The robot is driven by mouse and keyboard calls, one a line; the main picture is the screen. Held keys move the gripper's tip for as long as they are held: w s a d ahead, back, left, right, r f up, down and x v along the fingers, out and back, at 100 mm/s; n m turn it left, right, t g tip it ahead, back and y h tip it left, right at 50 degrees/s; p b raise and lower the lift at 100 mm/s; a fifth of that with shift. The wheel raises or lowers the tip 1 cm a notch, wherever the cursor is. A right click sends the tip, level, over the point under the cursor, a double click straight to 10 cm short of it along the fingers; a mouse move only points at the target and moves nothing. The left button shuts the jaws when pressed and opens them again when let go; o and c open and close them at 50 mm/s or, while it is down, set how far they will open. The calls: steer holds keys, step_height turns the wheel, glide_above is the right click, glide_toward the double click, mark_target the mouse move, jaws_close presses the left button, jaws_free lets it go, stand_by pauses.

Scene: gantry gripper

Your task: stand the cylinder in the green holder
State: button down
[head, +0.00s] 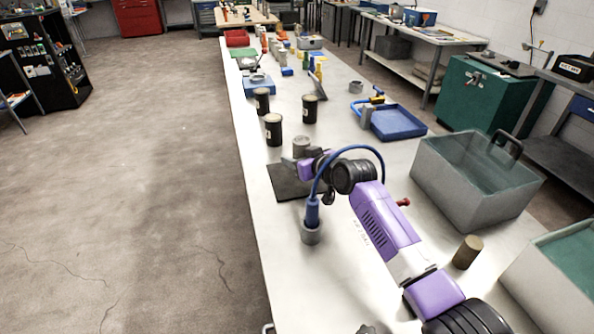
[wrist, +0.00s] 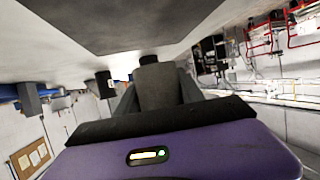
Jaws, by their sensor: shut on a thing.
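My gripper (head: 291,164) is low over a dark mat (head: 287,186) near the table's left edge. In the wrist view my gripper (wrist: 158,98) is shut on a grey piece (wrist: 158,84), which seems to be the cylinder. In the head view a short grey cylinder (head: 301,145) shows right at the jaws; their overlap hides where they touch. The mat also shows in the wrist view (wrist: 140,25). I cannot make out the green holder for sure; a small green thing (head: 243,53) lies far down the table.
Several dark jars (head: 273,130) stand beyond my gripper. A brown cylinder (head: 467,252) and a grey bin (head: 473,186) are at right. A blue tray (head: 398,123) lies farther back.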

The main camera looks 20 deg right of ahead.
steer(key=shift+f, duration=2.35)
steer(key=shift+f, duration=0.15)
steer(key=c, duration=0.7)
jaws_free()
